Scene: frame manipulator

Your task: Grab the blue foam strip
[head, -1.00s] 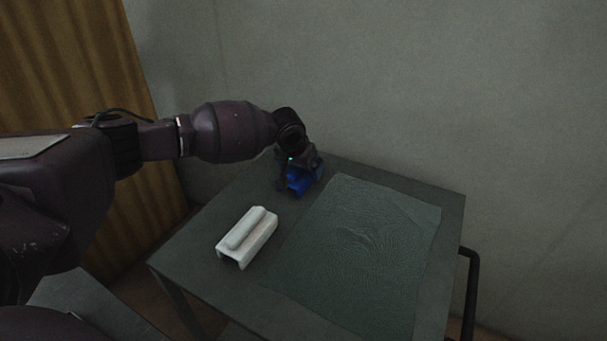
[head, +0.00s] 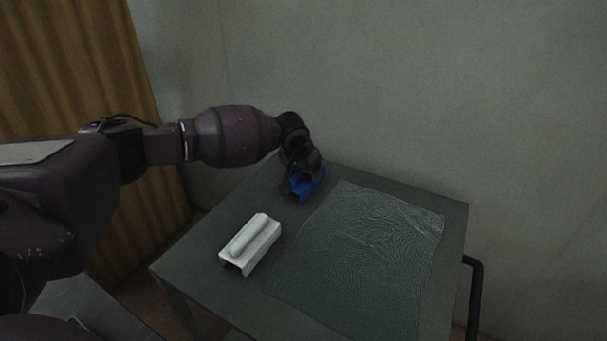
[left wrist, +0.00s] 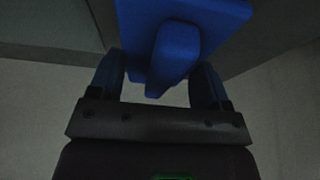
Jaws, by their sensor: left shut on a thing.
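The blue foam strip (head: 304,188) is at the far left corner area of the table, right under my left gripper (head: 300,177). In the left wrist view the blue piece (left wrist: 185,22) is a flat block with a rounded ridge, and the ridge lies between the fingers of the left gripper (left wrist: 158,78). The left gripper is shut on it. Part of the strip is hidden by the gripper in the head view. I cannot tell whether it touches the table. My right gripper is not in view.
A white channel-shaped piece with a rounded ridge on top (head: 250,243) lies on the grey table (head: 215,243) in front of the blue piece. A textured green-grey sheet (head: 360,260) covers the table's right part. A wall stands behind, and a dark rail is at the right edge.

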